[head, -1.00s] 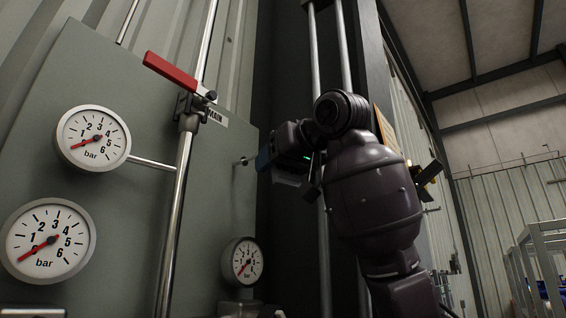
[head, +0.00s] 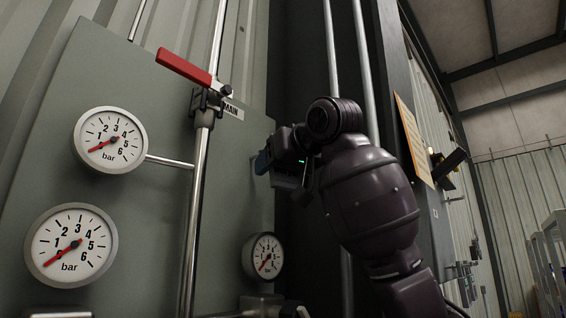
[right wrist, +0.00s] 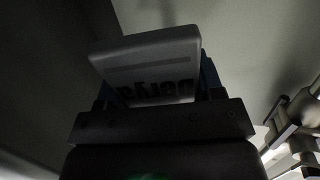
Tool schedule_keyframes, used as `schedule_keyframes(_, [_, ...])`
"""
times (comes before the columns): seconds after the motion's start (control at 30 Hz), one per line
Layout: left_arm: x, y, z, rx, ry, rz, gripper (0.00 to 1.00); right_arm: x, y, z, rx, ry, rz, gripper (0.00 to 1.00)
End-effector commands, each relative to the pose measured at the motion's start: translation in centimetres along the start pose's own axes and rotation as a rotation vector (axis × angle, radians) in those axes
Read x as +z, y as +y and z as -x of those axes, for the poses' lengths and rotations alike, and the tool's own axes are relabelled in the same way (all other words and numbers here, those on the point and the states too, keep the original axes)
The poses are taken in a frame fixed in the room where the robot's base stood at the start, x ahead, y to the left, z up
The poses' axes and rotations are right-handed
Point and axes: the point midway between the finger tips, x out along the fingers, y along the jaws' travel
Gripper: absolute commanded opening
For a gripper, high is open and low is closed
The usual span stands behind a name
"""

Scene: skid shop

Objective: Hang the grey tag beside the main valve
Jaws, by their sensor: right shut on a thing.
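The main valve (head: 207,98) has a red lever (head: 184,68) and sits on a vertical pipe, with a MAIN label (head: 233,111) beside it. My right gripper (head: 264,162) is to the right of and below the valve, at the right edge of the grey-green panel. In the right wrist view, the grey tag (right wrist: 145,52) is between the blue fingertips of the gripper, with dark lettering on its face. In the head view the tag is hard to make out against the dark gripper. No hook or peg shows clearly now. My left gripper is out of view.
The panel (head: 160,230) carries a upper gauge (head: 109,140), a lower left gauge (head: 71,245) and a small gauge (head: 264,256) below my right gripper. Vertical rods (head: 333,60) stand behind my right arm. An orange-edged board (head: 412,140) hangs further right.

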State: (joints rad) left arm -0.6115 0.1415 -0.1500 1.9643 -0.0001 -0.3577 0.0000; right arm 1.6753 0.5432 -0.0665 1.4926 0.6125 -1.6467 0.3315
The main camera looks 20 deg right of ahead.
Motion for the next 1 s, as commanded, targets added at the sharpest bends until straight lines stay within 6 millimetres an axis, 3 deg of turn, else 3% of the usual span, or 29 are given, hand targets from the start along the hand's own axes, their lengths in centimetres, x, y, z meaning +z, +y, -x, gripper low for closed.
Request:
schedule_keyframes(0.6, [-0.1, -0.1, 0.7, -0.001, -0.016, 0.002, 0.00, 0.2, -0.7, -2.9, 0.000, -0.001, 0.000, 0.48])
schedule_keyframes(1.0, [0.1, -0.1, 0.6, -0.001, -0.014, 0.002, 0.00, 0.7, -0.9, -3.6, 0.001, 0.000, 0.000, 0.48])
